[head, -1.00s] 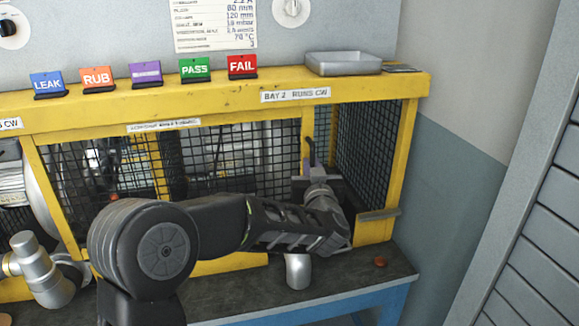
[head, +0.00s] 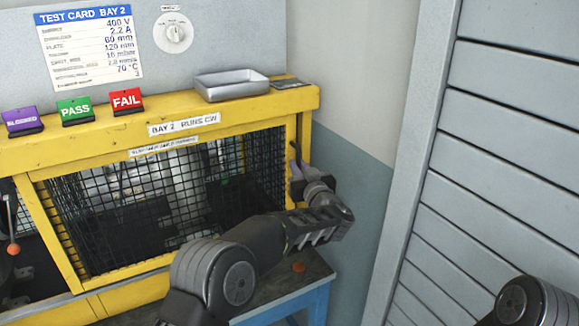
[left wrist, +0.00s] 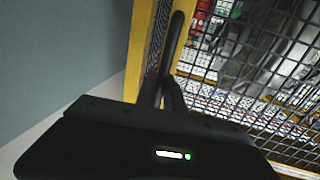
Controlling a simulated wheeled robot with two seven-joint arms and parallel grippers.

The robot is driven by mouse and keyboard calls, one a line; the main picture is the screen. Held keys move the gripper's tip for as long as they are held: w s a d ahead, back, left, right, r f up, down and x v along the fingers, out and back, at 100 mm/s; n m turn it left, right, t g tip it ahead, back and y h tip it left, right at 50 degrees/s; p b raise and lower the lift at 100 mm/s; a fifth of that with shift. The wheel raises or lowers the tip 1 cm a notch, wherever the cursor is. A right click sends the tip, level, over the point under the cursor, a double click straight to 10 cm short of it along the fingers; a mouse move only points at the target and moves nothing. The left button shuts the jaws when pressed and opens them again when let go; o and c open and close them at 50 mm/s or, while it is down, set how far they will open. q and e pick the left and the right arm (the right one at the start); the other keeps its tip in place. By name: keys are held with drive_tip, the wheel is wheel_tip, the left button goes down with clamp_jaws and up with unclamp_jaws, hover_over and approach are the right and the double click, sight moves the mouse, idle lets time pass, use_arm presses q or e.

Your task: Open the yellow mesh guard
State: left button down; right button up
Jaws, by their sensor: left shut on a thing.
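The yellow mesh guard (head: 160,195) spans the front of the yellow-framed bay, its right edge close to the bay's right corner post. To the left of its slanting left post the bay front is uncovered. My left gripper (head: 297,170) is shut on the guard's dark upright handle (head: 298,152) at the right edge. In the left wrist view the handle (left wrist: 175,45) rises from the jaws beside the yellow frame and black mesh. The fingertips are partly hidden. My right gripper is out of view; only part of my right arm shows at the lower right.
A metal tray (head: 231,88) and PASS (head: 74,112) and FAIL (head: 127,102) signs stand on the top rail. A lever with an orange knob (head: 13,249) shows at the uncovered left. A grey slatted panel (head: 500,150) stands at the right.

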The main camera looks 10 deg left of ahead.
use_arm(q)
drive_tip(key=c, duration=1.5)
unclamp_jaws()
drive_tip(key=shift+o, duration=0.2)
drive_tip(key=b+v, duration=0.2)
drive_tip(key=v, duration=0.5)
drive_tip(key=shift+s+d+b, duration=0.2)
drive_tip(key=shift+s+b, duration=0.15)
